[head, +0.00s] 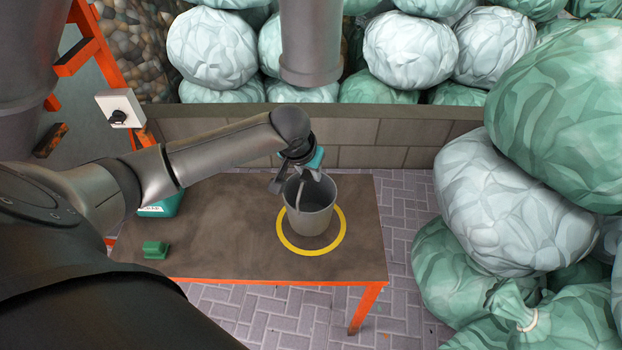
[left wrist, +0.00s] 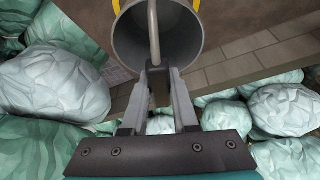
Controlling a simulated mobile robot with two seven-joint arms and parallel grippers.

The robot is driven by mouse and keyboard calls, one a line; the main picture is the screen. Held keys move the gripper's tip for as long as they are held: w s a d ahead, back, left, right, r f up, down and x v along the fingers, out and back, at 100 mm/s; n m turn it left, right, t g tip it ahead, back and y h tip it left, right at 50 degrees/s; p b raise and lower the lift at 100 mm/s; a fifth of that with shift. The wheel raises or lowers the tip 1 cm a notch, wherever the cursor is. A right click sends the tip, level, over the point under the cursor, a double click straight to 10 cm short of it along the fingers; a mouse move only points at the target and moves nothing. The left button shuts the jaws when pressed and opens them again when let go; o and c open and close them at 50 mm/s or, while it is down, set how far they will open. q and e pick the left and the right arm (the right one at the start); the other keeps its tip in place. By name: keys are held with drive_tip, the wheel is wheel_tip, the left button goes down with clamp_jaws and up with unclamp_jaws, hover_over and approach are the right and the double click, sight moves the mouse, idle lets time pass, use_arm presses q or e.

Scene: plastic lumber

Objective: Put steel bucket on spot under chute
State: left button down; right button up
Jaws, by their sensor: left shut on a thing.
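The grey steel bucket (head: 309,217) stands upright, or nearly so, within the yellow ring (head: 285,236) on the table. I cannot tell whether its base touches the table. My left gripper (head: 297,184) is at the bucket's far rim, shut on the bucket's handle. In the left wrist view the bucket (left wrist: 190,42) shows its empty inside, and the handle (left wrist: 153,30) runs down between the gripper's fingers (left wrist: 157,85). A grey chute pipe (head: 311,60) hangs above and behind the bucket. My right gripper is not in view.
The brown table (head: 220,240) has orange legs. A green block (head: 155,250) and a teal container (head: 160,207), partly behind my arm, are on its left. Big green and white sacks (head: 500,205) crowd the right. A block wall (head: 400,140) stands behind.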

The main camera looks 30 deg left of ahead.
use_arm(q)
drive_tip(key=shift+w+r, duration=0.1)
drive_tip(key=shift+w, duration=0.45)
drive_tip(key=shift+a+f+b, duration=0.1)
drive_tip(key=shift+f+b, duration=0.35)
drive_tip(key=shift+f, duration=1.35)
drive_tip(key=c, duration=0.7)
unclamp_jaws()
drive_tip(key=shift+s+f, duration=0.1)
drive_tip(key=shift+f, duration=0.05)
drive_tip(key=p+v, duration=0.3)
drive_tip(key=v, duration=0.9)
